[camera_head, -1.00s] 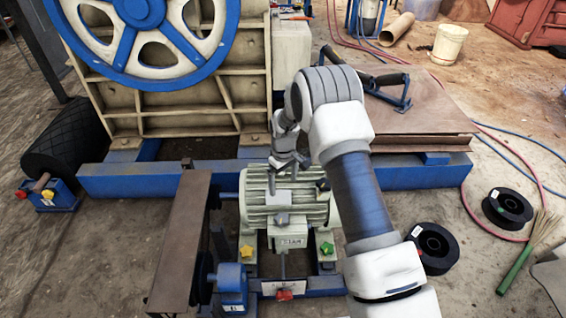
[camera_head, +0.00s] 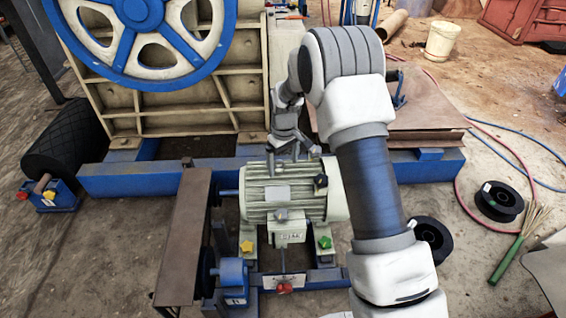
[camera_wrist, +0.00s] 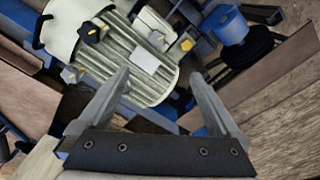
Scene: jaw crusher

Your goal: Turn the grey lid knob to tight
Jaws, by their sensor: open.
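A black knob (camera_head: 320,181) sits on the motor's right. A yellow knob (camera_head: 247,247), a green knob (camera_head: 325,242) and a red knob (camera_head: 284,288) are low around the motor. A brown guard plate (camera_head: 184,235) stands left. The crusher (camera_head: 190,105) is behind.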

